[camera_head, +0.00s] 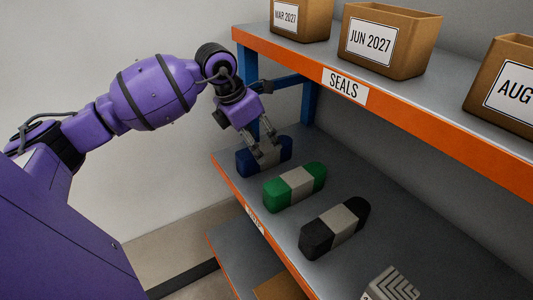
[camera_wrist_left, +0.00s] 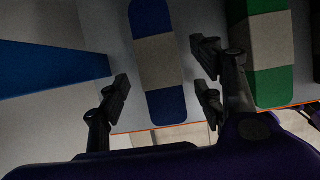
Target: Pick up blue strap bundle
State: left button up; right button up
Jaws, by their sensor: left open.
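The blue strap bundle (camera_head: 246,162), dark blue with a grey middle band, lies on the middle shelf at its left end. My left gripper (camera_head: 266,155) is above it with its fingers pointing down, partly covering it in the head view. In the left wrist view the blue strap bundle (camera_wrist_left: 152,15) lies lengthwise between the open fingers of my left gripper (camera_wrist_left: 162,82). A gap shows on each side, so the fingers look apart from it. My right gripper is not in view.
A green bundle (camera_head: 275,196) lies close beside the blue one, near the gripper's right finger. A black bundle (camera_head: 318,238) and a grey patterned block (camera_head: 392,284) lie farther along the shelf. The upper shelf (camera_head: 400,106) carries boxes. A blue post (camera_head: 308,103) stands behind.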

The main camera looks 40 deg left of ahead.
aim_at(263, 147)
pick_arm(q)
jog(key=x, duration=0.5)
jog(key=shift+w+p, duration=0.15)
jog(key=shift+p, duration=0.15)
grip_shut()
